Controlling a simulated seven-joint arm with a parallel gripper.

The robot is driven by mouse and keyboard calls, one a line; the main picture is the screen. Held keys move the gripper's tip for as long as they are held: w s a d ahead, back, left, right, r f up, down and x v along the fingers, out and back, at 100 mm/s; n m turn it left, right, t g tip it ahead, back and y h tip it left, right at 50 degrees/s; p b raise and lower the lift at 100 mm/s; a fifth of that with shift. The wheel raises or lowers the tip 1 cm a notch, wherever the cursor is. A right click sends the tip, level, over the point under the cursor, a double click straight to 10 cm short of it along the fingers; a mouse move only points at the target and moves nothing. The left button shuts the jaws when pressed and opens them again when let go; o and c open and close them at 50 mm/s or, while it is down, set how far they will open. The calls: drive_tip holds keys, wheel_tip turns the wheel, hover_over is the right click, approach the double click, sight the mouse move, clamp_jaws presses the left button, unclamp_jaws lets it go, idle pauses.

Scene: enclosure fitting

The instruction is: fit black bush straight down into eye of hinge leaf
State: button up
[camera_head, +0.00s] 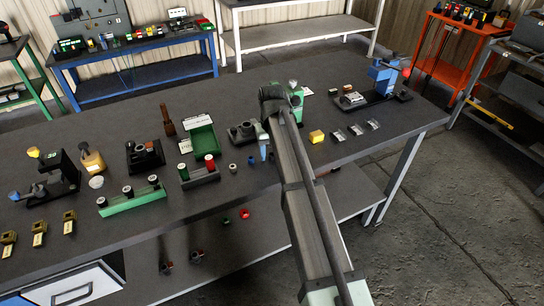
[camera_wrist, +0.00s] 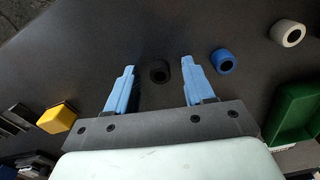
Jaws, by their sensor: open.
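The black bush (camera_wrist: 159,71) is a short dark ring with a hole, on the dark table in the wrist view. It lies between the blue fingertips of my gripper (camera_wrist: 158,66), with gaps on both sides. My gripper is open and holds nothing. In the head view my gripper (camera_head: 264,148) is low over the middle of the table, and it and the arm largely hide the black bush. I cannot tell for sure which part is the hinge leaf; a dark fixture with a round top (camera_head: 242,132) stands just behind and left of my gripper.
A blue bush (camera_wrist: 223,60) and a pale bush (camera_wrist: 288,33) lie beside the black one. A yellow block (camera_head: 316,136) stands to the right of my gripper. A green tray (camera_head: 200,140) and a holder with red and green cylinders (camera_head: 199,174) stand to the left.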

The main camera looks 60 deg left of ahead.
sight(272, 154)
drive_tip(key=shift+c, duration=0.5)
clamp_jaws()
drive_tip(key=shift+r, duration=0.15)
wheel_tip(272, 154, up, 17)
drive_tip(key=s+a+f, duration=0.1)
drive_tip(key=a+f, duration=0.1)
drive_tip(key=a, duration=0.5)
drive_tip(key=s+a+f, duration=0.2)
drive_tip(key=a+f, duration=0.1)
drive_tip(key=a, duration=0.4)
drive_tip(key=shift+a+m, duration=0.15)
drive_tip(key=shift+m, duration=0.15)
